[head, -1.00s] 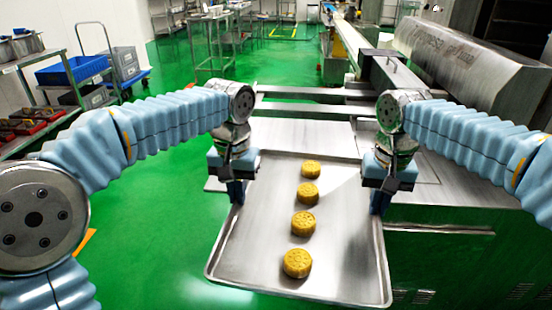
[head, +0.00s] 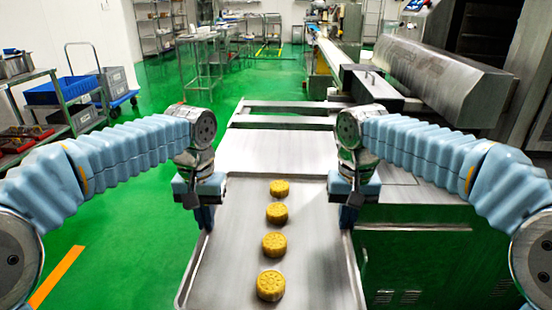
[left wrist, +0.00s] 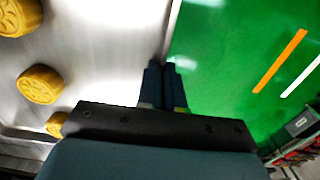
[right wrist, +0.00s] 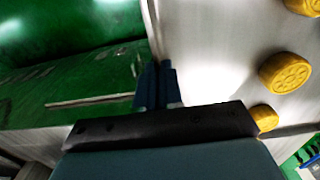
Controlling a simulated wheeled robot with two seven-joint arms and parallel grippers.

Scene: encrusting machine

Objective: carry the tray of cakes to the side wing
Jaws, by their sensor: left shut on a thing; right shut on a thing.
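The metal tray (head: 230,262) is held between my two grippers in the head view, in front of the machine's side wing. Several round yellow cakes stand on it in a row; the nearest cake (head: 270,285) is at the lower middle. My left gripper (head: 205,218) is shut on the tray's left rim, and my right gripper (head: 348,216) is shut on its right rim. The left wrist view shows the left fingers (left wrist: 163,85) on the rim, with cakes to the left. The right wrist view shows the right fingers (right wrist: 157,85) on the opposite rim.
A flat steel surface (head: 280,150) of the machine lies just beyond the tray. The machine body (head: 430,260) stands to the right. A trolley with a blue bin (head: 62,90) and a rack (head: 30,140) stand at left. Green floor is clear on the left.

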